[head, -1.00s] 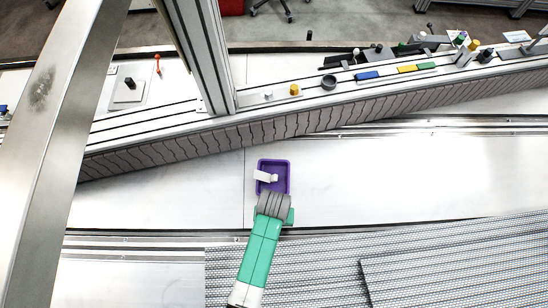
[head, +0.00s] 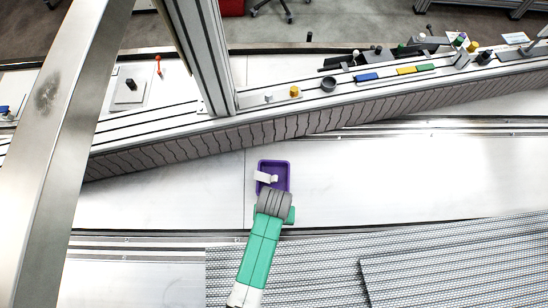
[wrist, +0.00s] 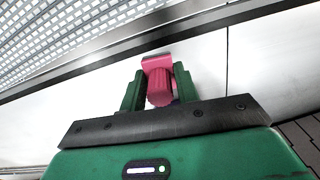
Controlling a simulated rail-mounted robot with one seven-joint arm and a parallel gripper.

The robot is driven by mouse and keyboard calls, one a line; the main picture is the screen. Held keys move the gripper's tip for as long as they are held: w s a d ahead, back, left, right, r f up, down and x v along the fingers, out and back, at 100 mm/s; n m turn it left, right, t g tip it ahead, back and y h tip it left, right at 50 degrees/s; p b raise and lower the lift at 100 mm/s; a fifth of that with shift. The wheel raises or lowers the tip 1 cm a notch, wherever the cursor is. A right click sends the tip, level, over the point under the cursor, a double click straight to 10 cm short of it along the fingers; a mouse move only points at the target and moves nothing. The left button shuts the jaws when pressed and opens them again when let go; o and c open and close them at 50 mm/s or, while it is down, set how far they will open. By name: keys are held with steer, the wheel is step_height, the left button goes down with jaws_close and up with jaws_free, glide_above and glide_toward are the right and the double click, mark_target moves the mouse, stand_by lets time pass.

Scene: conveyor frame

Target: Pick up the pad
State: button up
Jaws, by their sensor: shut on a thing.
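In the wrist view, a pink pad (wrist: 159,86) with a flat, wide end and a rounded, ribbed body sits between the two green fingers. My gripper (wrist: 159,80) is shut on it, one finger on each side. Part of the green gripper body shows at the right of the wrist.
A purple tray (head: 286,176) with a white piece (head: 265,177) stands on the pale belt (head: 400,180) just beyond my wrist. A grey mesh surface (head: 460,260) lies at lower right. A rail (head: 220,122) with small parts runs behind. The belt either side is clear.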

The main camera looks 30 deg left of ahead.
steer(key=s+d, duration=0.1)
steer(key=s, duration=0.4)
steer(key=s+d+r+p, duration=0.1)
steer(key=s+d, duration=0.1)
steer(key=s, duration=0.3)
steer(key=s+d+r, duration=0.1)
steer(key=s, duration=0.4)
steer(key=shift+s+d+r+p, duration=0.1)
steer(key=shift+s+d+p, duration=0.1)
steer(key=shift+p, duration=0.2)
